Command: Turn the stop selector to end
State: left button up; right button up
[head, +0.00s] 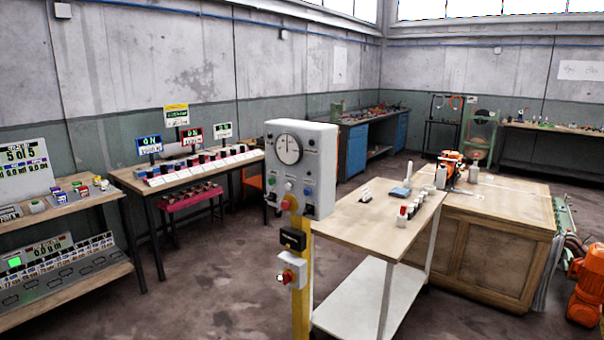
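A light grey control box (300,168) stands on a yellow post (300,315) in the middle of the view. It has a round white dial (288,149) and several small buttons and knobs, including a red one and a blue one. I cannot tell which of these is the stop selector or how it is set. A small black box (292,239) is fixed on the post below. Under it is a light grey switch box (294,266) with a red knob (287,276) on its front. Neither of my grippers is in view.
A wooden-topped cart (370,222) with a white lower shelf stands right behind the post. A wooden workbench (485,235) is farther right, with an orange machine (585,287) at the edge. Benches with displays line the left. Bare floor (200,290) lies left of the post.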

aim_at(308, 210)
jog(key=i+j, duration=0.5)
jog(key=j, duration=0.25)
jog(key=i+j+z, duration=0.1)
jog(key=j, duration=0.25)
jog(key=i+j, duration=0.55)
jog(key=j, duration=0.2)
jog(key=i+j+z, duration=0.1)
jog(key=i+j, duration=0.15)
jog(key=j, duration=0.15)
